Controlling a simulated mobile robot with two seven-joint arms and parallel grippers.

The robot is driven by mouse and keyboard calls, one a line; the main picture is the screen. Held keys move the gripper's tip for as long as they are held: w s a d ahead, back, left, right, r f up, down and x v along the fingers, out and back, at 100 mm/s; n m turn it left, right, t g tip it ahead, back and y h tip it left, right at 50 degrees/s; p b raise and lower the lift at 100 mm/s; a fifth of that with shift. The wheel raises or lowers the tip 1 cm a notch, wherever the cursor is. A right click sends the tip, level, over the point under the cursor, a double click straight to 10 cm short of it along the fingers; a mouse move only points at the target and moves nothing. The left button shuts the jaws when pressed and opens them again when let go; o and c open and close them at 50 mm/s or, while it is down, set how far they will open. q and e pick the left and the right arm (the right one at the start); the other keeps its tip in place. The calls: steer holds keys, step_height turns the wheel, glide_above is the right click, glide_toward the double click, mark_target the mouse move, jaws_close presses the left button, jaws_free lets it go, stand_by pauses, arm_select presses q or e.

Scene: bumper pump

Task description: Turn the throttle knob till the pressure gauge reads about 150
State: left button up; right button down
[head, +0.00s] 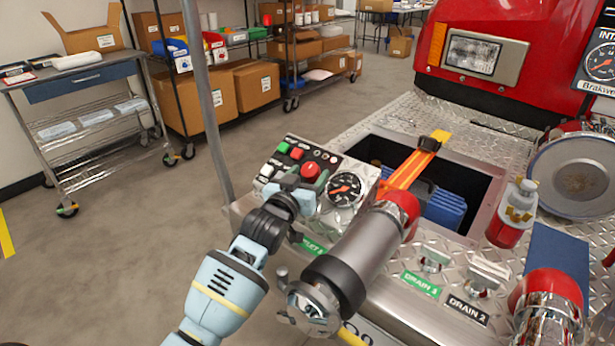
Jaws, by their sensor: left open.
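The control panel (322,157) is a silver box top near the middle of the head view. A red round knob (310,171), which looks like the throttle knob, stands up on it. The pressure gauge (346,189) is to its right, with a black face and an orange-red needle; its numbers are too small to read. My left gripper (303,197) is open and empty, just in front of the panel's near side, below the red knob in the picture. I cannot tell whether it touches the panel. My right gripper is not in view.
A large metal pipe fitting (352,248) with a red collar is close right of my left gripper. Behind it is an open bin (490,190) with an orange strap (412,166). A grey pole (207,105) rises left of the panel.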

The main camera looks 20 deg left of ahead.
arm_select(q)
steer(key=shift+w, duration=0.1)
steer(key=c, duration=1)
